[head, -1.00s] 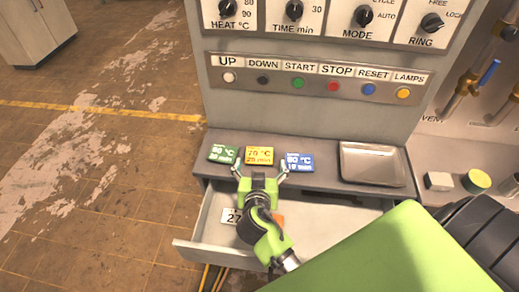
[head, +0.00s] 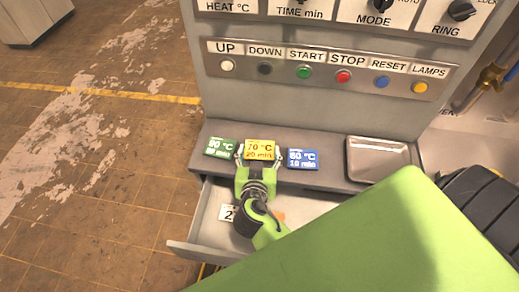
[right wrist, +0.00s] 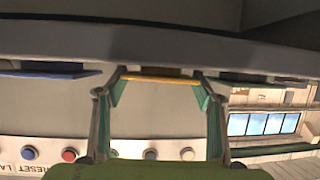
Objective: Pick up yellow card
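The yellow card (head: 260,149), marked 70 °C, sits on the grey ledge (head: 331,177) between the green card (head: 220,148) and the blue card (head: 302,159). My right gripper (head: 260,156) reaches over the drawer, with one finger at each side of the yellow card. In the right wrist view, the yellow card (right wrist: 160,78) shows edge-on between the fingertips (right wrist: 160,82). The fingers are spread about the card's width; any contact is too fine to see. My left gripper is not in view.
An open drawer (head: 194,252) with a number label lies below the ledge. A metal tray (head: 378,160) is right of the blue card. The button panel (head: 330,75) rises behind the ledge. My green body part covers the lower right.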

